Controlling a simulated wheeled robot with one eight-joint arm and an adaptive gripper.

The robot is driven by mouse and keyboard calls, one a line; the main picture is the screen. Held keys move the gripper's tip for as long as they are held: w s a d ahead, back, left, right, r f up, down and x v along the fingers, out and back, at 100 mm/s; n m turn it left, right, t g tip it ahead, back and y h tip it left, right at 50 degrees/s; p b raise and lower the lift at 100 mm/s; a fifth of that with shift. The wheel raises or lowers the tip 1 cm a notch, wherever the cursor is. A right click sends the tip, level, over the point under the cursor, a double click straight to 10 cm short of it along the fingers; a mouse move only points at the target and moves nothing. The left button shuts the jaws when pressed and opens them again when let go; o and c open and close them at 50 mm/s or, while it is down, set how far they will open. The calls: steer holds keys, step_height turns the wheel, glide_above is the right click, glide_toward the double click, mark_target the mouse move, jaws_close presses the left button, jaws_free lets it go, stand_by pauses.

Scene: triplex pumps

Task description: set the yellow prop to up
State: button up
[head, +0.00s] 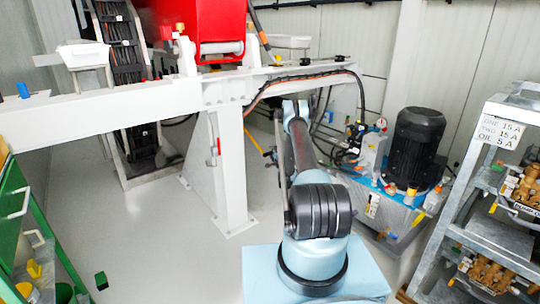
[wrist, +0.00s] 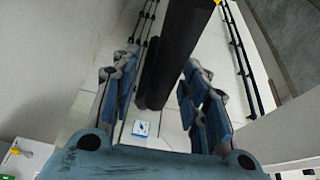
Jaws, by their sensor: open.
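I cannot make out the yellow prop for certain. In the head view my gripper is hidden beyond my arm.
A white beam (head: 130,103) on a leg (head: 231,172) crosses ahead. A hydraulic unit with a black motor (head: 416,145) stands right. A metal rack (head: 468,170) is at the far right, a green cart (head: 20,215) at left. Floor (head: 150,230) is clear at centre left.

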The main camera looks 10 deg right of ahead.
steer(key=shift+a, duration=0.2)
steer(key=shift+a, duration=0.2)
jaws_close()
steer(key=shift+r, duration=0.1)
